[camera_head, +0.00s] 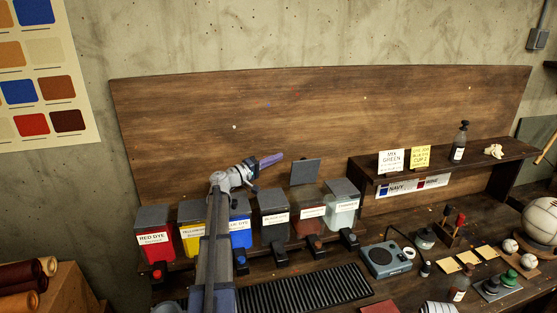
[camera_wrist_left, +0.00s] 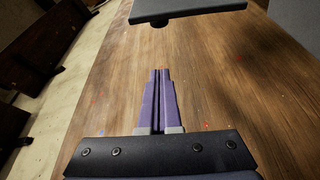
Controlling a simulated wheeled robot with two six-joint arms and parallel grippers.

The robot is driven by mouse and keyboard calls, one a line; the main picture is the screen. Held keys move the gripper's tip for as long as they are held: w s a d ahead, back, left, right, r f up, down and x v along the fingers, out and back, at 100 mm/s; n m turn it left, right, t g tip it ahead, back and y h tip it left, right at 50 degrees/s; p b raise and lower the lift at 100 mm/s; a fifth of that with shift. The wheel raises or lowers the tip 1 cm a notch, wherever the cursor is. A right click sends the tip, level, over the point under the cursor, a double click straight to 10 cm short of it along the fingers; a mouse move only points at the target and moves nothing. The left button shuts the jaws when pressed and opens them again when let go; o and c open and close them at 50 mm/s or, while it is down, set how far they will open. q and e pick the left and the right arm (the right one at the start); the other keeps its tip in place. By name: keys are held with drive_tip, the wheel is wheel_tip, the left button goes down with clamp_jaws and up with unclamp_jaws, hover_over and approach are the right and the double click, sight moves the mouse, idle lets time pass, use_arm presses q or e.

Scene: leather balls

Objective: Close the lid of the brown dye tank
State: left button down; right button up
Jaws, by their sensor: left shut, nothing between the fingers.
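The brown dye tank (camera_head: 308,221) stands on the bench between the black tank and the clear tank. Its grey lid (camera_head: 305,172) stands raised behind the tank, upright. In the left wrist view a dark flat plate (camera_wrist_left: 187,10), which looks like this lid, shows at the top edge. My left gripper (camera_head: 281,156) is shut and empty, with purple fingers, in front of the wooden back panel. It is left of the raised lid and apart from it. The fingers also show in the left wrist view (camera_wrist_left: 159,72), pointing at bare wood. My right gripper is not in view.
Red (camera_head: 154,238), yellow (camera_head: 191,234), blue (camera_head: 240,234) and black (camera_head: 272,222) tanks stand left of the brown one, with lids down. A clear tank (camera_head: 342,210) stands right. My left arm crosses before the blue tank. A shelf (camera_head: 440,155) juts out at right.

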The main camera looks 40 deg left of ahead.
sight(303, 169)
use_arm(q)
drive_tip(key=w+d, duration=0.4)
drive_tip(key=d, duration=0.1)
drive_tip(key=shift+w+d+f+b, duration=0.25)
drive_tip(key=shift+w+d+b, duration=0.05)
drive_tip(key=shift+w, duration=0.05)
